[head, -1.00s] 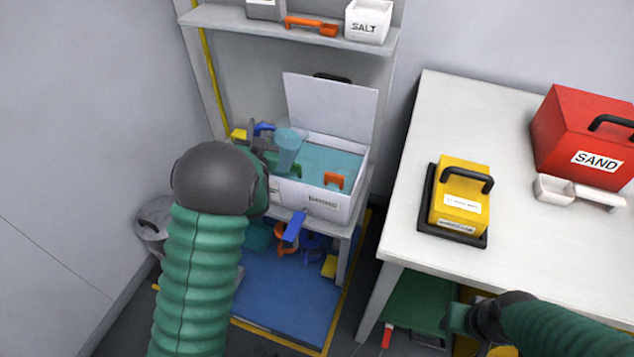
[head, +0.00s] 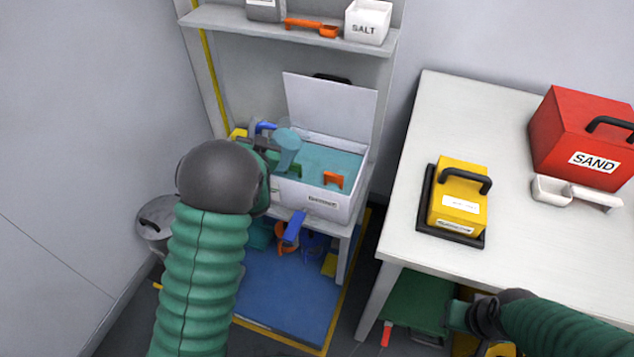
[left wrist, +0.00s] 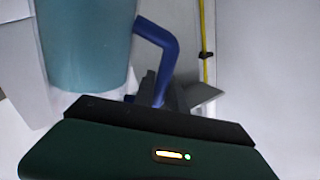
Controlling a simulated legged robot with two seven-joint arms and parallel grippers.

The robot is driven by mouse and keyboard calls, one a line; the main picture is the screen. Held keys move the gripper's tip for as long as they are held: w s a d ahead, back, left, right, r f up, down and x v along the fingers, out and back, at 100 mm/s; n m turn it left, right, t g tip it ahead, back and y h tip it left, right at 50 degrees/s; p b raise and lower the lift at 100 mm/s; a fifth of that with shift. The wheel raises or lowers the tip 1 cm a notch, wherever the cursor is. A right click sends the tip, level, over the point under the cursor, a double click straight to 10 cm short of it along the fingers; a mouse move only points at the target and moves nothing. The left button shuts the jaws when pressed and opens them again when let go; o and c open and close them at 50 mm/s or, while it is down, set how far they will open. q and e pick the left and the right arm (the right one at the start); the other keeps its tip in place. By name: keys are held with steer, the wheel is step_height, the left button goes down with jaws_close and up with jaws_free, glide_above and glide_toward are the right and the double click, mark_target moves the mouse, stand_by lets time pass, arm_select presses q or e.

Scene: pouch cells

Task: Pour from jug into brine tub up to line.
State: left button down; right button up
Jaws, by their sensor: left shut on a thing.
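The jug (head: 286,150) is a translucent teal vessel with a blue handle (head: 264,127). It is held above the left part of the brine tub (head: 315,201) and looks tilted. The tub is a white box with its lid raised at the back and teal liquid inside. My left gripper (head: 268,158) is shut on the jug at its handle, largely hidden behind my arm. The left wrist view shows the jug's teal side (left wrist: 88,45) and blue handle beyond the gripper. The fill line cannot be made out. My right gripper (head: 456,317) hangs low by the table; its jaws are unclear.
A shelf above holds a SALT box (head: 368,22) and an orange scoop (head: 313,27). The table at right bears a yellow box (head: 459,205), a red SAND box (head: 585,135) and a white scoop (head: 578,193).

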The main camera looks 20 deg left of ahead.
arm_select(q)
steer(key=shift+r, duration=0.35)
steer(key=shift+d+r+m+p, duration=0.15)
steer(key=shift+r+m+p, duration=0.2)
steer(key=shift+m, duration=0.15)
stand_by(0.3)
steer(key=shift+r+m+p, duration=0.2)
steer(key=shift+m+p, duration=0.1)
steer(key=shift+w+d+r, duration=0.1)
stand_by(0.4)
steer(key=shift+d+r+p, duration=0.1)
steer(key=shift+r+p, duration=0.05)
steer(key=shift+p, duration=0.2)
steer(key=shift+m, duration=0.3)
